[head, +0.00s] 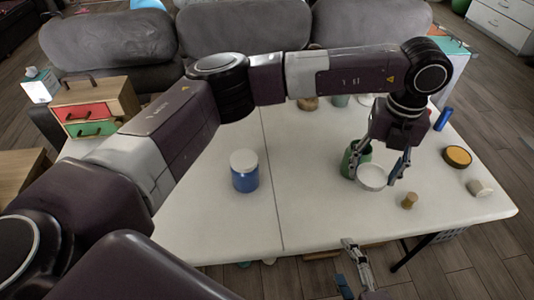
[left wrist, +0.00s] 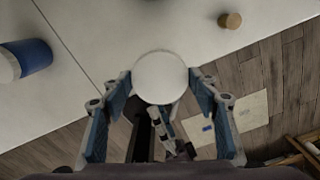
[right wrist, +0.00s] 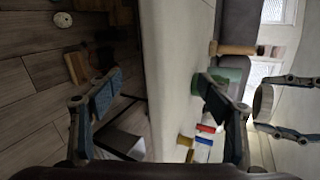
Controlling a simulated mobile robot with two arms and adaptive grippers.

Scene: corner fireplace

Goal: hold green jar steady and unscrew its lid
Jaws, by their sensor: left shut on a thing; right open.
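The green jar (head: 352,160) stands on the white table, partly behind my left gripper (head: 376,172). It also shows in the right wrist view (right wrist: 232,78), partly behind a finger of mine. My left gripper is shut on a round white lid (head: 372,178). The lid is off the jar, held beside it on the near side; it fills the space between the fingers in the left wrist view (left wrist: 160,78). My right gripper (head: 346,265) is open and empty, low by the table's front edge. In the right wrist view nothing is between its fingers (right wrist: 158,88).
A blue jar with a white lid (head: 245,172) stands left of centre. A small cork-like piece (head: 409,201), an orange-topped round thing (head: 457,157), a beige block (head: 480,188) and a blue cylinder (head: 443,119) lie to the right. The front middle of the table (head: 300,220) is clear.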

